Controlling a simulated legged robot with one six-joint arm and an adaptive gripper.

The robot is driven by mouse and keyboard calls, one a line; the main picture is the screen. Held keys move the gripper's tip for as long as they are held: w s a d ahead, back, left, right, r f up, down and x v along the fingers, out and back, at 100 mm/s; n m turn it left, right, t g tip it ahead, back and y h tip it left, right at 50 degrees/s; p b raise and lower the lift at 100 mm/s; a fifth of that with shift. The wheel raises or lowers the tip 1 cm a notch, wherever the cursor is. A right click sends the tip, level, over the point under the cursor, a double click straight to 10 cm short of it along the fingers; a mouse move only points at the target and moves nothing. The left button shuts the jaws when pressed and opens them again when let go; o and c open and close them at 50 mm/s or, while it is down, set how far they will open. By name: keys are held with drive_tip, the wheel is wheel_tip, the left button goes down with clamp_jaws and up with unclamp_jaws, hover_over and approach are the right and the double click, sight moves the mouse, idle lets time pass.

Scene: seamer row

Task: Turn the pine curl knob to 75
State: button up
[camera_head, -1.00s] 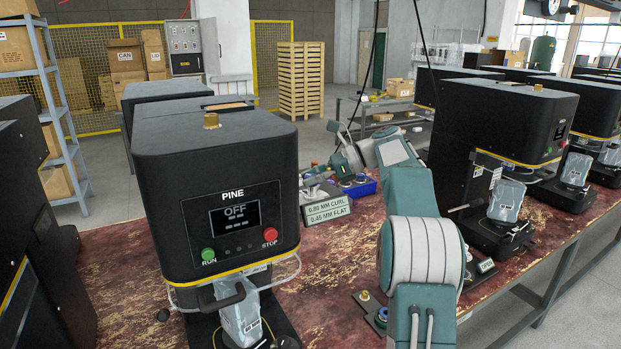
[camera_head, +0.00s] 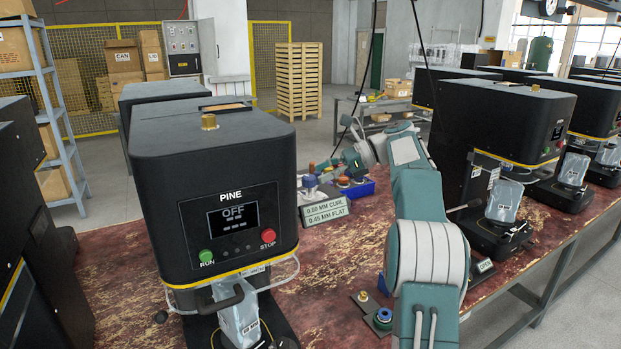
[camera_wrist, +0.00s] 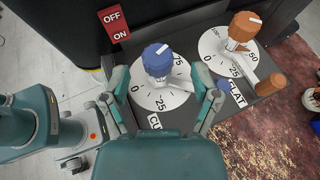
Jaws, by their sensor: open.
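In the wrist view, the blue curl knob (camera_wrist: 158,60) stands on a white dial (camera_wrist: 150,98) marked 0, 25 and 75. A white mark on its top points to the upper right; the exact reading is unclear. Its label is cut to "CU" behind my wrist. My gripper (camera_wrist: 160,78) is open, one finger on each side of the blue knob; I cannot tell whether either touches it. The orange knob (camera_wrist: 243,27) sits on the FLAT dial (camera_wrist: 212,44) at the right. In the head view, the PINE machine (camera_head: 215,150) shows OFF on its screen.
An OFF/ON plate (camera_wrist: 115,24) is beside the dials. An orange-brown handle (camera_wrist: 271,84) stands close right of my right finger. A sign (camera_head: 325,211) reads 0.60 MM CURL, 0.45 MM FLAT. A blue bin (camera_head: 357,189) of small parts is behind it. Bench space (camera_head: 330,260) before the sign is clear.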

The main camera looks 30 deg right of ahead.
drive_tip(key=shift+v, duration=2)
drive_tip(key=shift+f, duration=0.1)
